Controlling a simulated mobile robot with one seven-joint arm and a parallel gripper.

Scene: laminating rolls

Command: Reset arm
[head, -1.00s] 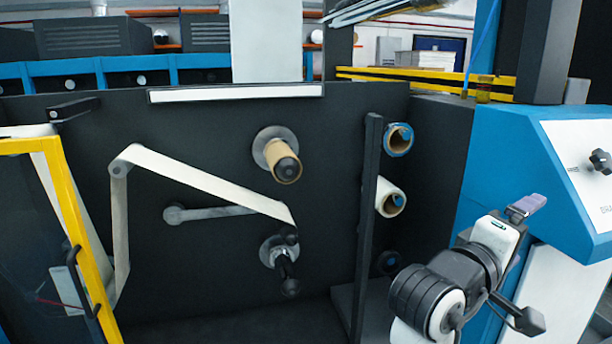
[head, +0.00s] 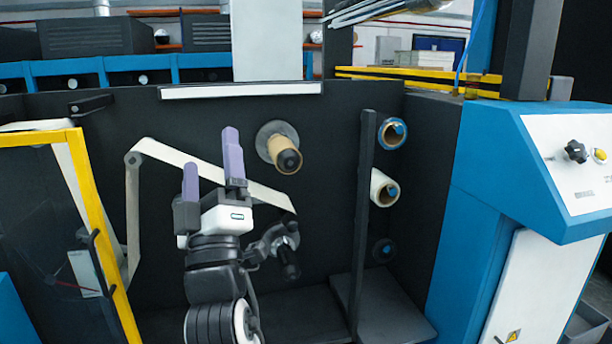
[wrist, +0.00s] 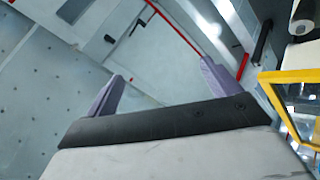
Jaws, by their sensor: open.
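My gripper (head: 212,165) is raised in the left middle of the head view, with its two purple fingers pointing up. The fingers are apart and nothing is between them. It stands in front of the white web strip (head: 165,152) and hides part of it. In the wrist view my gripper (wrist: 165,85) shows its fingers spread and empty against a grey panelled surface.
A cardboard core on a spindle (head: 278,148) sits just right of my gripper. A yellow-framed door (head: 95,220) stands open at left. A blue control cabinet (head: 480,190) is at right.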

